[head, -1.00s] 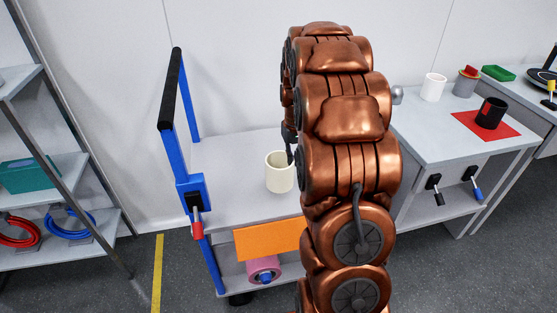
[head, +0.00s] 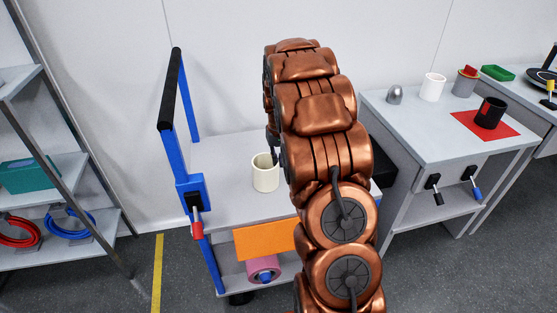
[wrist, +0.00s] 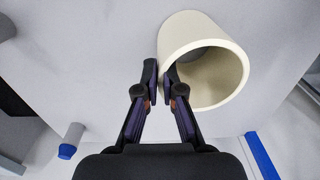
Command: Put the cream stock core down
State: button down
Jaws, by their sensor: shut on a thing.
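The cream stock core (head: 265,178) is a short, hollow, open-topped cylinder, upright over the cart's grey top in the head view. In the wrist view the core (wrist: 190,32) shows its open mouth and dark inside at upper right. My gripper (wrist: 161,76) is shut on the core's wall at the rim, one finger outside and one inside. In the head view my gripper (head: 274,157) is mostly hidden by my copper arm. Whether the core's base touches the cart top, I cannot tell.
The cart top (head: 222,160) is bare left of the core. A bench (head: 420,125) at right bears a grey dome (head: 395,95), a white cup (head: 433,87) and a black mug (head: 490,113).

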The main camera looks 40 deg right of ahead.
jog(key=shift+f, duration=0.15)
jog(key=c, duration=1.3)
grip_release()
notch_tip(320, 180, up, 12)
jog(key=shift+s+r, duration=0.1)
jog(key=shift+r, duration=0.05)
jog(key=s+a+n+g, duration=0.2)
jog(key=s+a+n, duration=0.1)
jog(key=s+a, duration=2.05)
jog(key=shift+n+g, duration=0.5)
jog(key=shift+n, duration=0.3)
jog(key=s, duration=0.4)
jog(key=s+a+f, duration=0.1)
jog(key=s, duration=0.3)
jog(key=s+a+f, duration=0.1)
jog(key=s, duration=0.3)
jog(key=shift+s+f, duration=0.2)
jog(key=shift+f, duration=0.05)
